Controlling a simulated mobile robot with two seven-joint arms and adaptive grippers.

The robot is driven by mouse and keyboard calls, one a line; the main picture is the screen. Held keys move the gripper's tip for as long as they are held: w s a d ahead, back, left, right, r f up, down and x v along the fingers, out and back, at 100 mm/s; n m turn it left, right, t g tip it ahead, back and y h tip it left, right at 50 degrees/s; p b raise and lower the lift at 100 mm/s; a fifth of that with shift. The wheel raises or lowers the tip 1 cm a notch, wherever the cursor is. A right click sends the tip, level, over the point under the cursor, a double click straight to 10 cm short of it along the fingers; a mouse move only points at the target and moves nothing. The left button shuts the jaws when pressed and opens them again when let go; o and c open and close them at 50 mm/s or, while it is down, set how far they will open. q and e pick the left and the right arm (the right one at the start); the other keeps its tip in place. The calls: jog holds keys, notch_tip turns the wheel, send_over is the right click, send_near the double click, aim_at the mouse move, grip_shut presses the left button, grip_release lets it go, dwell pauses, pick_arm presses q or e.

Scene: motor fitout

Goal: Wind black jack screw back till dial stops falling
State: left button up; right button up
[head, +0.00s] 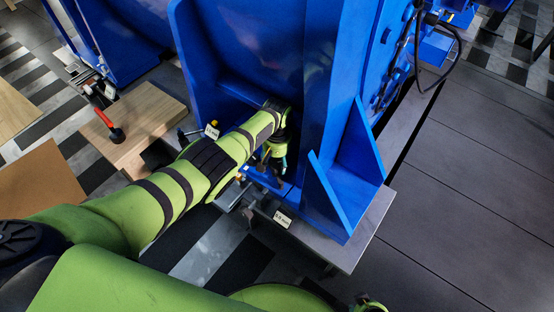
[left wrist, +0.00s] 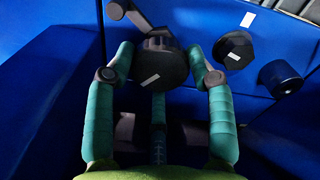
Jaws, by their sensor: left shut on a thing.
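The black jack screw (left wrist: 162,66) shows in the left wrist view as a dark, faceted head with a white mark on its face. The green fingers of my left gripper (left wrist: 165,80) stand on both sides of it and are shut on it. In the head view my left gripper (head: 272,160) reaches down at the foot of the blue machine frame (head: 270,50), and the screw head cannot be made out there. Two small white readouts, one left (head: 211,131) and one lower right (head: 282,219), are near it; their figures are too small to read surely. Green parts of mine show at the bottom edge.
In the left wrist view a black hex bolt head (left wrist: 233,50) and a dark round cap (left wrist: 280,77) sit close right of the fingers. A red-handled tool (head: 103,116) lies on a wooden block (head: 150,108) at left. Grey floor (head: 460,200) at right is clear.

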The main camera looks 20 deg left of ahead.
aim_at(277, 164)
pick_arm(q)
jog(key=shift+s+f, duration=0.25)
jog(key=shift+s, duration=0.2)
jog(key=o, duration=1.2)
jog(key=shift+r, duration=0.1)
jog(key=shift+c, duration=0.2)
jog(key=shift+w+r, duration=0.1)
jog(key=shift+w+r, duration=0.1)
jog(key=shift+d+r, duration=0.1)
jog(key=shift+r, duration=0.4)
notch_tip(277, 164, up, 11)
jog(key=shift+f, duration=0.1)
